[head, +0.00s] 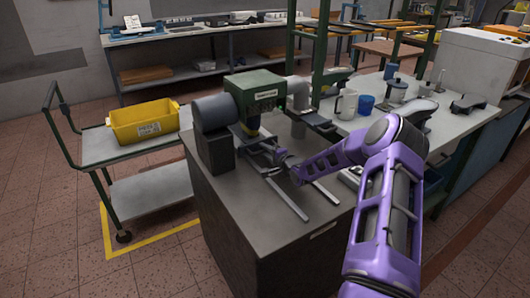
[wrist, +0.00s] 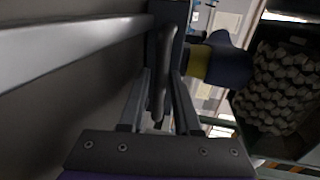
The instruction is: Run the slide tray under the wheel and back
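A green machine (head: 258,92) with a dark grey motor housing stands on a dark cabinet. A dark wheel with a bumpy surface (wrist: 285,88) fills the right of the wrist view, beside a blue part with a yellow band (wrist: 198,64). In the head view, pale parallel rails (head: 283,197) run toward the cabinet's front edge. The slide tray is largely hidden by my wrist there. My gripper (head: 276,155) is low over the rails. In the wrist view its fingers (wrist: 162,80) stand apart, either side of a thin dark upright bar (wrist: 166,62), perhaps the tray's handle. Contact is unclear.
A trolley (head: 120,148) with a yellow bin (head: 145,122) stands left of the cabinet. The bench (head: 385,122) at right holds a pale mug (head: 347,104), a blue cup (head: 366,103) and shoe lasts.

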